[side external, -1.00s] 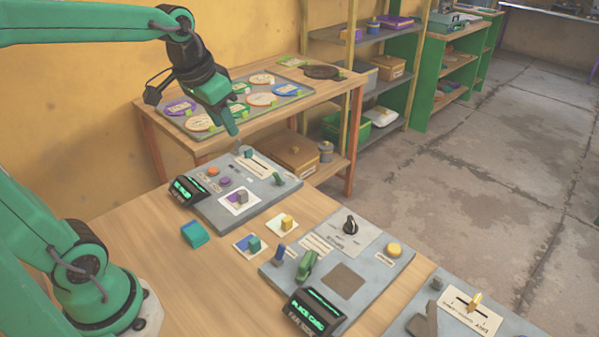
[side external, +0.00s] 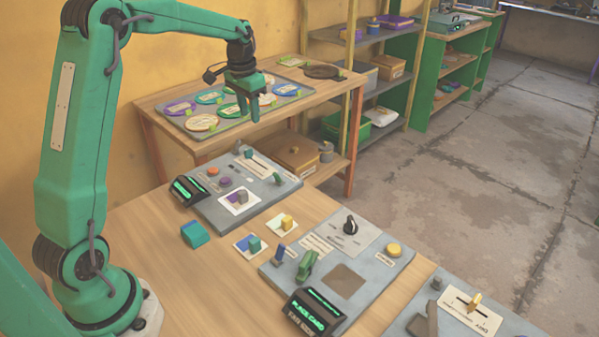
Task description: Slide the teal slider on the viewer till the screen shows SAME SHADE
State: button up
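The panel (side external: 222,207) at the left of the bench has a dark screen (side external: 188,190) with green text too small to read; it appears to be the viewer. A small teal knob (side external: 248,153) stands near the far end of a pale slotted plate on it. A second teal piece (side external: 278,178) stands near its right edge. A card with a purple and grey block (side external: 240,197) lies on the panel. My gripper (side external: 248,119) points down, in front of the disc tray in the picture, above and apart from the panel. It holds nothing visible; its finger gap is unclear.
A tray (side external: 170,121) of discs is on the rear table. A middle panel (side external: 380,275) has a screen reading PLACE CARD (side external: 314,312). A third panel (side external: 398,328) is at the lower right.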

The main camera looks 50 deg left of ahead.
jog(key=g, duration=0.1)
send_over(248, 149)
notch_tip(248, 149, down, 8)
jog(key=shift+w+a+f, duration=0.1)
jog(key=shift+f, duration=0.1)
jog(key=shift+f, duration=3.85)
jog(key=shift+c, duration=0.2)
grip_shut()
